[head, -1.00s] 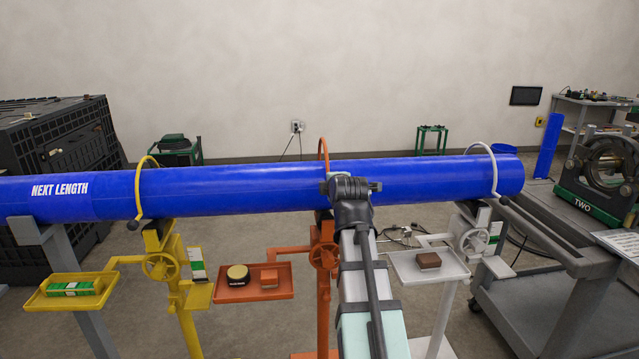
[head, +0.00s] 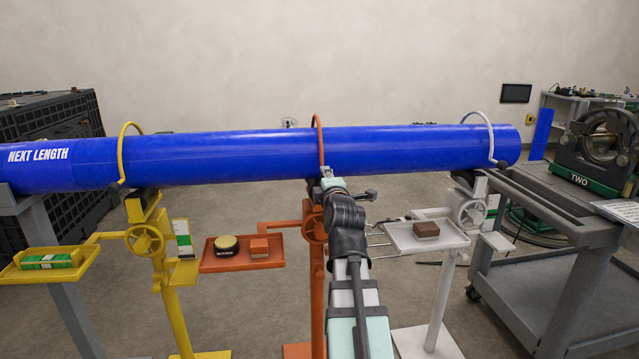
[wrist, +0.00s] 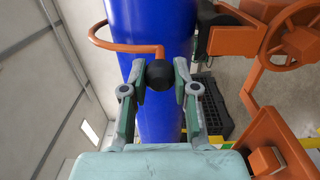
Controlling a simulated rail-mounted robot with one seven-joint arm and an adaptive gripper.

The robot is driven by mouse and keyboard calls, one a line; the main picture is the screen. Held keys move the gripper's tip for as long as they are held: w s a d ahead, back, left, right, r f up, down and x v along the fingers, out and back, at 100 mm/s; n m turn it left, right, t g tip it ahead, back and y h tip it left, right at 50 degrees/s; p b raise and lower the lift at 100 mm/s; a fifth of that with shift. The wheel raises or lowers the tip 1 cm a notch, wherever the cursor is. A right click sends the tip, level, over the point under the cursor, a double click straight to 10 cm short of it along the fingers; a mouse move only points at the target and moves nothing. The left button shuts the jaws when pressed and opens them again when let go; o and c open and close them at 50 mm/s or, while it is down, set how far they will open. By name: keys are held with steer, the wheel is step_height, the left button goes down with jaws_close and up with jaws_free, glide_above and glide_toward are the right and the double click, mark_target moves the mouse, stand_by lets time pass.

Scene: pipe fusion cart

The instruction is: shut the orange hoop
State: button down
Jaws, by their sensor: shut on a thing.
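The orange hoop (head: 321,140) arcs over the blue pipe (head: 420,147) and comes down its near side to my gripper (head: 327,174). In the wrist view the hoop (wrist: 115,46) curves around the pipe and ends in a black knob (wrist: 158,77). My gripper (wrist: 158,70) has a finger on each side of this knob and is shut on it. The orange stand (head: 317,270) with its handwheel (head: 314,224) is below the pipe, partly hidden by my arm. Where the hoop meets its stand is hidden.
A yellow stand with its hoop (head: 122,150) is at the left, a white one with its hoop (head: 490,130) at the right. An orange tray (head: 222,267) holds a round tin and a block. A grey cart (head: 545,200) stands at the right.

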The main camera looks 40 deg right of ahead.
steer(key=shift+f, duration=0.2)
steer(key=c, duration=0.9)
jaws_free()
steer(key=shift+r, duration=0.1)
step_height(320, 180, up, 10)
steer(key=shift+f, duration=0.1)
steer(key=shift+c, duration=0.2)
